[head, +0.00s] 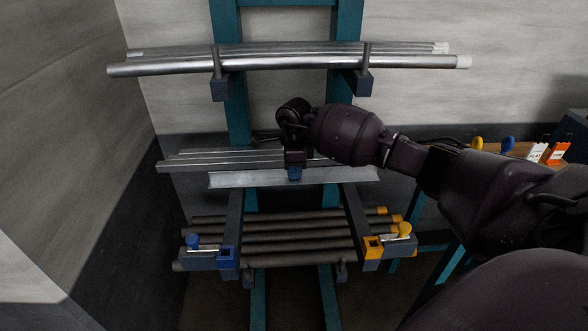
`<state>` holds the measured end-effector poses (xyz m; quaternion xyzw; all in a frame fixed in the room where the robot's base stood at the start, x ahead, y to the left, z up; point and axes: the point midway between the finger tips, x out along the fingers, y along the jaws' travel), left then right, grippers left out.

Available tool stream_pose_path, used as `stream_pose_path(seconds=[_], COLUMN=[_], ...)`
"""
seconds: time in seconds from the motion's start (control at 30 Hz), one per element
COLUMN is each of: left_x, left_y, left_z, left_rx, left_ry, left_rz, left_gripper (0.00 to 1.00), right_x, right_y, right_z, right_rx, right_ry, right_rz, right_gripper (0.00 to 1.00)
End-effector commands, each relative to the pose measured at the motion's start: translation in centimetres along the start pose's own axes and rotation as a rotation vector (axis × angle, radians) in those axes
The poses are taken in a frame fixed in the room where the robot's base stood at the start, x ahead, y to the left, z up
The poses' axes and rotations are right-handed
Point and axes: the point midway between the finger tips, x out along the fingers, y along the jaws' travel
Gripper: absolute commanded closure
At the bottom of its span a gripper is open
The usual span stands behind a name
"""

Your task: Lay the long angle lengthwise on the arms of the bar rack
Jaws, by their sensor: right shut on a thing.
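The long angle (245,180) is a pale grey metal length running left to right across the middle of the head view. My right gripper (295,177) comes in from the right and is shut on the angle near its middle. The bar rack (237,115) has teal uprights and dark arms. The angle crosses the left middle arm (234,215) and the right middle arm (355,215) in the picture, toward their rear. I cannot tell whether it touches them. My left gripper is not in view.
Grey bars (190,160) lie behind the angle. Shiny tubes (160,68) rest on the upper arms. Several dark bars (295,245) lie lower down. A wall (75,150) stands close at left.

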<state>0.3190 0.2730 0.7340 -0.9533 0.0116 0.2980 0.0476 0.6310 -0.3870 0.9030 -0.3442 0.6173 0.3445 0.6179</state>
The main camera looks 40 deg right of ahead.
Motion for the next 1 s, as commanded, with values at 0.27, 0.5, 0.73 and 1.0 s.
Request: stream_pose_path(seconds=[0.27,0.5,0.73,1.0], left_x=[0.4,0.9,1.4,1.4], left_y=[0.2,0.3,0.5,0.4], left_z=[1.0,1.4,0.8,0.8], left_rx=[0.0,0.002,0.005,0.009], left_ry=[-0.014,-0.021,-0.006,-0.007], left_rz=[0.002,0.006,0.01,0.011], left_gripper=[0.57,0.57,0.57,0.57], right_x=[2.4,4.8,6.2,6.2], right_y=[0.1,0.1,0.0,0.0], right_z=[0.0,0.0,0.0,0.0], right_rx=[-0.002,-0.004,-0.003,-0.004], right_ry=[0.001,0.002,0.0,0.0], right_rz=[0.004,0.005,0.002,-0.001], right_gripper=[1.0,1.0,1.0,1.0])
